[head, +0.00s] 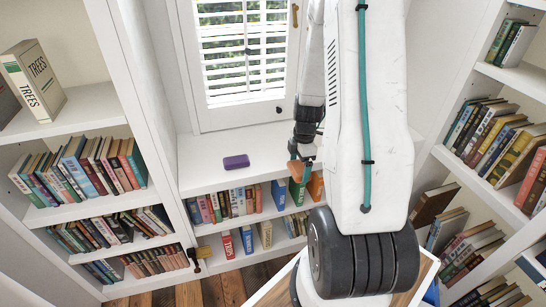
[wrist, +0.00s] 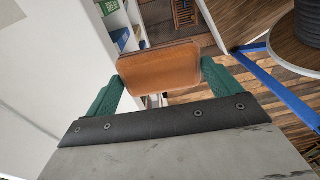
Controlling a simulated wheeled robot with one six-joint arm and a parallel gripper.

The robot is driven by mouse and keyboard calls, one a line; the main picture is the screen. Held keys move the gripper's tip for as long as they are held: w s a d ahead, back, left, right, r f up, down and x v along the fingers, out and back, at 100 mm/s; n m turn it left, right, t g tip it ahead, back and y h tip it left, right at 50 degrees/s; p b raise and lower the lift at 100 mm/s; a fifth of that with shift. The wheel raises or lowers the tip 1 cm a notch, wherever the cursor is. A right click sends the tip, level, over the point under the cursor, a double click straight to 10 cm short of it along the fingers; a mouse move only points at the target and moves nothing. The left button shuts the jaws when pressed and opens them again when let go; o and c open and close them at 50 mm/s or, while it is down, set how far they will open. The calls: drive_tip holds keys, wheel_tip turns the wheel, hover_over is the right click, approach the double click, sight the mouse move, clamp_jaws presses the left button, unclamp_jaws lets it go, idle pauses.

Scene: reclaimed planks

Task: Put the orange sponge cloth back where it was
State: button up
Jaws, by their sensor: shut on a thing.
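The orange sponge cloth (wrist: 160,70) is a rounded block, held between the two green fingers of my gripper (wrist: 161,82) in the wrist view. My gripper is shut on it, one finger at each end. In the head view my gripper (head: 300,160) hangs by the front of the white window ledge (head: 205,180), to the right of its middle. The sponge cloth (head: 296,169) shows there only as a small orange patch, partly hidden by the fingers. I cannot tell its exact height over the ledge.
A purple block (head: 236,162) lies on the ledge, left of my gripper, with bare ledge around it. Books (head: 230,205) fill shelves below. Bookcases stand left (head: 90,105) and right (head: 520,85). A shuttered window (head: 245,50) is behind. A round-topped stool or table (wrist: 290,50) shows in the wrist view.

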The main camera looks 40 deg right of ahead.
drive_tip(key=shift+w+h, duration=0.1)
drive_tip(key=shift+h, duration=0.3)
drive_tip(key=w+d, duration=0.2)
drive_tip(key=w, duration=0.2)
drive_tip(key=w+d+f, duration=0.1)
drive_tip(key=w+d, duration=0.1)
drive_tip(key=w, duration=0.3)
drive_tip(key=w+d, duration=0.3)
drive_tip(key=w, duration=0.2)
drive_tip(key=shift+w+f, duration=0.2)
drive_tip(key=shift+f, duration=1.8)
drive_tip(key=shift+f, duration=0.15)
drive_tip(key=o, duration=0.6)
